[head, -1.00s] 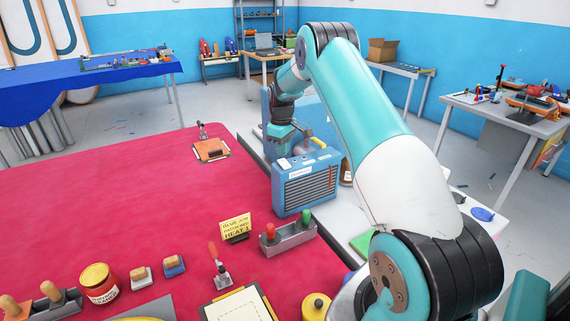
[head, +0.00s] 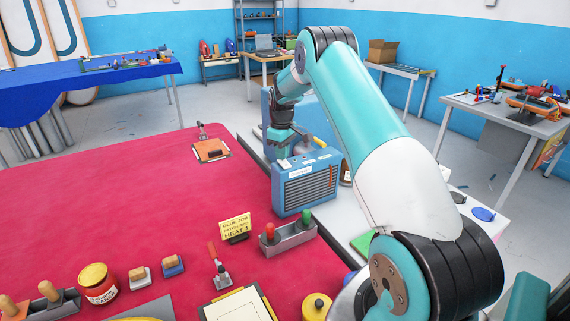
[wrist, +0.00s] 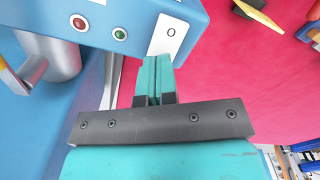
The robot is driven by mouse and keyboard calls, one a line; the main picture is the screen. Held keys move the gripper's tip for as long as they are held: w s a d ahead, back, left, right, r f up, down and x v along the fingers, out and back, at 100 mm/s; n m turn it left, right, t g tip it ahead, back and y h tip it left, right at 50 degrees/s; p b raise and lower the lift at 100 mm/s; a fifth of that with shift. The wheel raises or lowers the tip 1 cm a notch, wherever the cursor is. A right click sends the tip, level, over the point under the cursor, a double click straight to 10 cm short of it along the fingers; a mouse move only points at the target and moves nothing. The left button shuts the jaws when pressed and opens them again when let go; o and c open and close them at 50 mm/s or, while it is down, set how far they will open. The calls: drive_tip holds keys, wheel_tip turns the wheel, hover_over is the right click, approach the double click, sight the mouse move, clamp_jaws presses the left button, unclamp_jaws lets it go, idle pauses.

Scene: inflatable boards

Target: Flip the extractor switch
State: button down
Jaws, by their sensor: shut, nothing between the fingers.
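The extractor is a blue box (head: 305,187) with a dark front grille, standing at the right edge of the red-topped table. In the wrist view its blue casing (wrist: 120,10) fills the top, with a red light (wrist: 79,23) and a green light (wrist: 119,34). Beside them is a white switch plate (wrist: 168,38) marked "O". My gripper (wrist: 158,60) is shut and empty, its teal fingertips at the plate's lower edge. I cannot tell whether they touch it. In the head view my gripper (head: 279,150) is above the box's top, partly hiding it.
A grey metal pipe (wrist: 54,56) stands left of my gripper in the wrist view. On the red table (head: 120,200) are a yellow sign (head: 235,228), a holder with red and green handles (head: 288,240), and a clipboard (head: 211,150). The table's middle is clear.

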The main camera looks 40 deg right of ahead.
drive_tip(key=shift+f+b, duration=0.3)
drive_tip(key=shift+f, duration=0.25)
drive_tip(key=shift+r+p, duration=2.35)
drive_tip(key=shift+r, duration=1.2)
drive_tip(key=shift+a, duration=0.1)
